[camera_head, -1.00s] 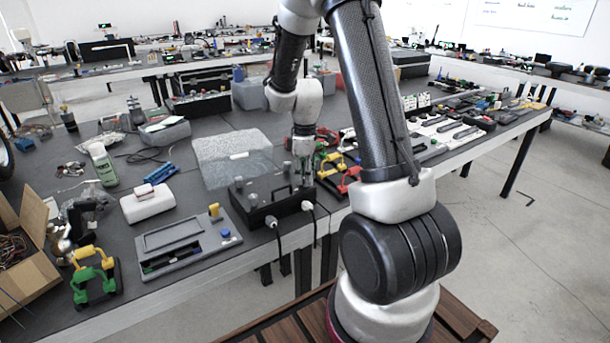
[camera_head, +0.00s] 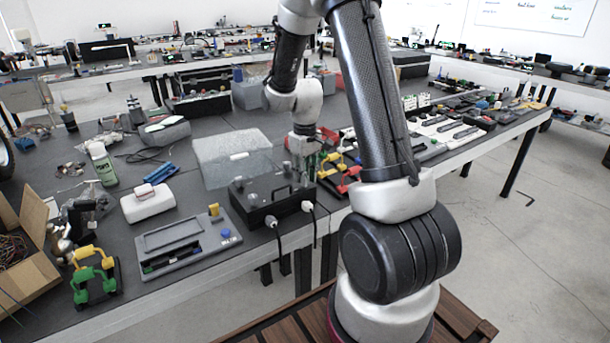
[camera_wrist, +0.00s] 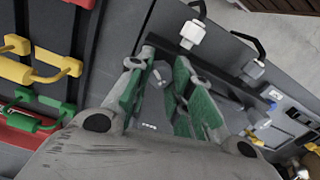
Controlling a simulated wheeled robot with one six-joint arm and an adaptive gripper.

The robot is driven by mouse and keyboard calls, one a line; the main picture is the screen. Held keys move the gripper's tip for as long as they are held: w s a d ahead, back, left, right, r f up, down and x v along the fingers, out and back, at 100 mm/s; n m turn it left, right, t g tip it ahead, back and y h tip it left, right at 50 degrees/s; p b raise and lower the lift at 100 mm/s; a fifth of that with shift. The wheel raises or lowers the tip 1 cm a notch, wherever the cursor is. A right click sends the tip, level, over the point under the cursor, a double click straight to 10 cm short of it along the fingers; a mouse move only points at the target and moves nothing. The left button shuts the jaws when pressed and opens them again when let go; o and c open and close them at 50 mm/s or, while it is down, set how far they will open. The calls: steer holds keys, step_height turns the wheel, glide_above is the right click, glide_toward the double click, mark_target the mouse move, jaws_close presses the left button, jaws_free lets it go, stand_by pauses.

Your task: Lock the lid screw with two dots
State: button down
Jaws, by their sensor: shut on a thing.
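The black box (camera_head: 265,207) with a dark handle stands near the table's front edge in the head view. My gripper (camera_head: 304,168) points down at its far right corner. In the wrist view, my gripper (camera_wrist: 163,72) has green-padded fingers, closed around a small grey lid screw (camera_wrist: 160,70) on the box's grey-looking top (camera_wrist: 150,105). The screw is partly hidden by the fingers. Small light dots (camera_wrist: 149,126) show on the top between the fingers; I cannot tell their exact number or which screw they mark.
Two white cable plugs (camera_head: 307,206) stick out of the box's front. A grey tray-like device (camera_head: 185,245) is to its left. Red and yellow handled parts (camera_head: 338,172) stand close to its right.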

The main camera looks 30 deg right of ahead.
steer(key=m, duration=0.5)
steer(key=shift+m, duration=0.3)
steer(key=m, duration=0.5)
steer(key=shift+m, duration=0.3)
steer(key=c, duration=1.2)
jaws_free()
steer(key=shift+c, duration=0.2)
step_height(320, 180, up, 12)
